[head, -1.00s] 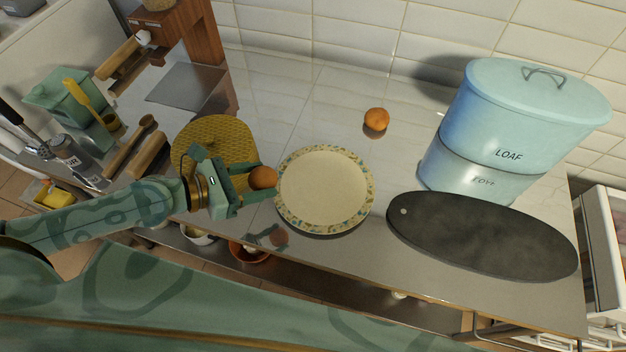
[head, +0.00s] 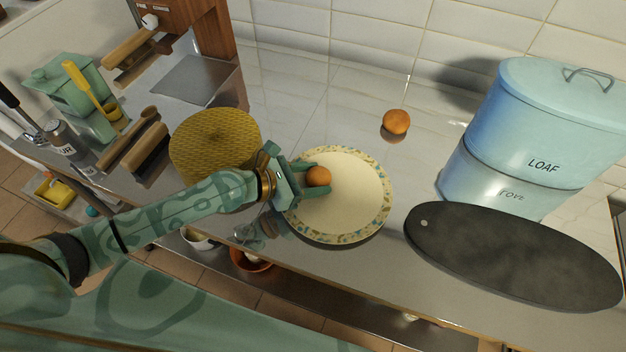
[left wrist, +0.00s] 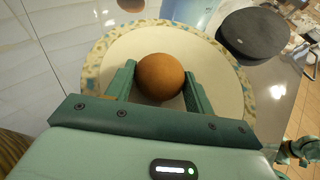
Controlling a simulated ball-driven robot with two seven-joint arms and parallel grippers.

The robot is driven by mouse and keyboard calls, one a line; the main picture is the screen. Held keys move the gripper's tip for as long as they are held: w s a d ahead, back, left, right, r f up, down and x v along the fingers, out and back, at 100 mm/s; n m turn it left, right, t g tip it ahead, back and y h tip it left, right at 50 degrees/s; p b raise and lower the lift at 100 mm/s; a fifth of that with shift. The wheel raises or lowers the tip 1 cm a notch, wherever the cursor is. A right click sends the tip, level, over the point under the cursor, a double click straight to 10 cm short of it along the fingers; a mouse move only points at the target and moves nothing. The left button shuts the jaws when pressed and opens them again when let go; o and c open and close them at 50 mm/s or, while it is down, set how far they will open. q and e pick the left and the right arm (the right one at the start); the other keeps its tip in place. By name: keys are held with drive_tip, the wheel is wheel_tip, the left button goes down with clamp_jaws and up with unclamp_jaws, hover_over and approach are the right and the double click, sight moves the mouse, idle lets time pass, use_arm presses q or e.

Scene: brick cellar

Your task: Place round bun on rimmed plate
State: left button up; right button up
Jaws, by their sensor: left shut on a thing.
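The round bun (head: 318,176) is small and orange-brown. My left gripper (head: 318,182) is shut on it, one finger on each side, over the left part of the rimmed plate. The rimmed plate (head: 365,195) is cream with a speckled, patterned rim and lies on the counter. In the left wrist view the bun (left wrist: 160,76) sits between the fingertips (left wrist: 160,88) with the plate (left wrist: 112,62) behind it. I cannot tell whether the bun touches the plate.
A second orange-brown round item (head: 396,122) lies behind the plate. A dark oval board (head: 510,255) and a blue LOAF bin (head: 530,130) stand to the right. A round yellow woven mat (head: 215,140) lies to the left. The counter's front edge is close to the plate.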

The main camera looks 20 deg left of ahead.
sight(309, 179)
use_arm(q)
drive_tip(key=shift+s+r, duration=0.1)
drive_tip(key=o, duration=1)
drive_tip(key=shift+c, duration=0.2)
drive_tip(key=shift+s+a+r, duration=0.15)
drive_tip(key=shift+a, duration=0.15)
drive_tip(key=v, duration=0.5)
drive_tip(key=shift+s+a+r+p, duration=0.1)
drive_tip(key=shift+s+a+p, duration=0.1)
drive_tip(key=shift+s+p, duration=0.1)
drive_tip(key=b+v, duration=0.1)
drive_tip(key=v, duration=0.3)
drive_tip(key=shift+s+a+b, duration=0.2)
drive_tip(key=shift+a+b, duration=0.05)
drive_tip(key=shift+b, duration=0.05)
drive_tip(key=shift+s+a+r, duration=0.3)
drive_tip(key=shift+r, duration=0.1)
